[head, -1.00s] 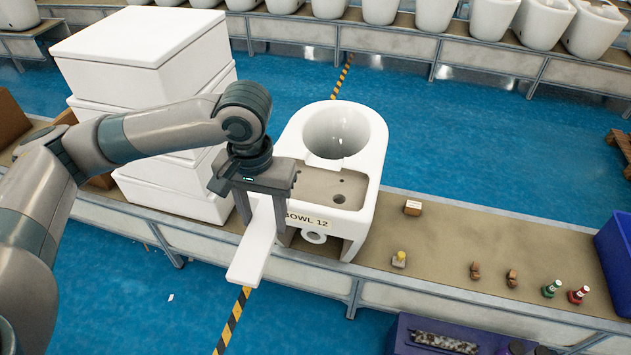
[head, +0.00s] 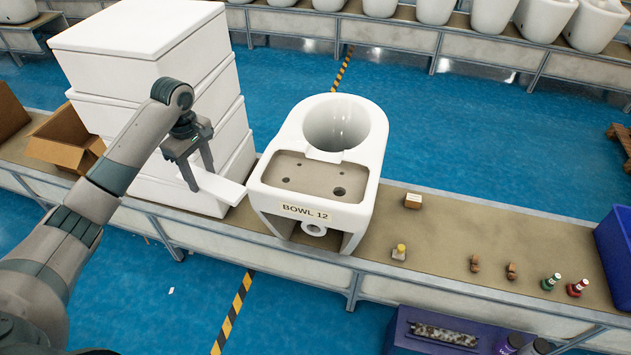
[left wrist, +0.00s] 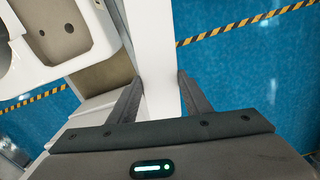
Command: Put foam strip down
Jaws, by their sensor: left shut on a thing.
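The white foam strip (head: 222,188) is held in my left gripper (head: 198,178), in front of the stack of white boxes and left of the toilet bowl. The strip also shows in the left wrist view (left wrist: 155,50), running between the two fingers of the left gripper (left wrist: 155,95). The gripper is shut on it. The strip's free end points right, close to the bowl's left side. I cannot tell whether the strip touches anything else. My right gripper is not in view.
The white toilet bowl marked BOWL 12 (head: 342,215) stands on the conveyor (head: 450,240). The white boxes (head: 140,60) rise behind my left gripper. An open cardboard box (head: 65,140) lies at left. Small parts and a blue bin (head: 615,240) are at right.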

